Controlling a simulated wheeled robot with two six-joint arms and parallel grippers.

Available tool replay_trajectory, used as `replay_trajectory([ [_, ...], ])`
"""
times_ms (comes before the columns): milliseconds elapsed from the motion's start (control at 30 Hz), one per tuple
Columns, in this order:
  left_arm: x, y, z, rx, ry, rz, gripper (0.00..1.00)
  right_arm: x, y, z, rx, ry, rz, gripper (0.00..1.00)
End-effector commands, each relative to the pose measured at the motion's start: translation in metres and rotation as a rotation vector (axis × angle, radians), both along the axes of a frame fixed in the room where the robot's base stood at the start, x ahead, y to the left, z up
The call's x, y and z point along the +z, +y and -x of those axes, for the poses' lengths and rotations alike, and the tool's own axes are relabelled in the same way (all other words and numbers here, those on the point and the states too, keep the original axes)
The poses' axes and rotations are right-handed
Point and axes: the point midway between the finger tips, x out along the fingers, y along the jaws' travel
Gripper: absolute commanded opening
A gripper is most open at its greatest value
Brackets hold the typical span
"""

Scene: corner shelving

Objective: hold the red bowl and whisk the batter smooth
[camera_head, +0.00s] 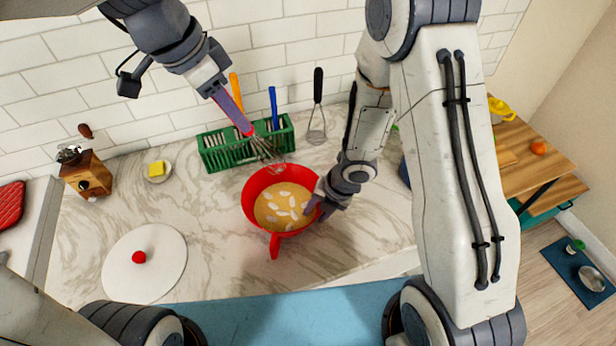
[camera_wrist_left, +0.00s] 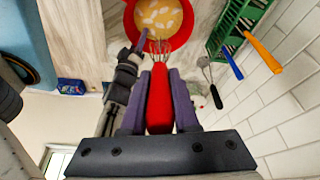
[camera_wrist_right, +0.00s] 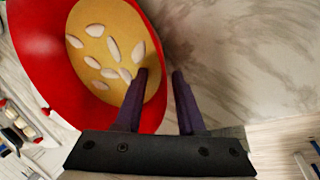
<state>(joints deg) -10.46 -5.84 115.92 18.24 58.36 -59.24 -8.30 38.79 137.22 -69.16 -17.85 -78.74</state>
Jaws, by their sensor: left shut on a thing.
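The red bowl (camera_head: 274,246) stands on the marble counter with tan batter (camera_head: 268,215) dotted with pale lumps. My left gripper (camera_head: 236,112) is shut on the red handle of the whisk (camera_wrist_left: 159,105). The whisk's wire head (camera_head: 267,151) hangs tilted at the bowl's far rim, above the batter as far as I can tell. My right gripper (camera_head: 322,203) is at the bowl's right rim. In the right wrist view its fingers (camera_wrist_right: 160,78) are apart, one over the batter and one outside the bowl, with the red rim between them.
A green rack (camera_head: 247,150) with blue- and orange-handled tools stands behind the bowl. A black-handled masher (camera_head: 318,100) leans on the wall. A grinder (camera_head: 90,176), a butter dish (camera_head: 157,171) and a white lid with red knob (camera_head: 160,262) are left.

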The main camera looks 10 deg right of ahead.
Motion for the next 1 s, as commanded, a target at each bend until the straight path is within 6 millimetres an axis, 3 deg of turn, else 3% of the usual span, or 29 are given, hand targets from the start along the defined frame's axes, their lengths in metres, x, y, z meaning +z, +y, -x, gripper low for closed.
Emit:
replay_trajectory([
  [233,0.0,0.0,0.0,0.0,0.0,0.0,0.0,-0.022,0.008,-0.003,0.001,0.002,-0.001,0.39],
  [600,0.0,0.0,0.0,0.0,0.0,0.0,0.0,-0.026,0.009,-0.004,0.0,-0.001,-0.001,0.39],
  [700,0.0,0.0,0.0,0.0,0.0,0.0,0.0,-0.025,0.009,-0.004,0.0,-0.001,-0.001,0.0],
  [1000,0.0,0.0,0.0,0.0,0.0,0.0,0.0,-0.025,0.009,-0.004,0.0,0.0,-0.001,0.0],
])
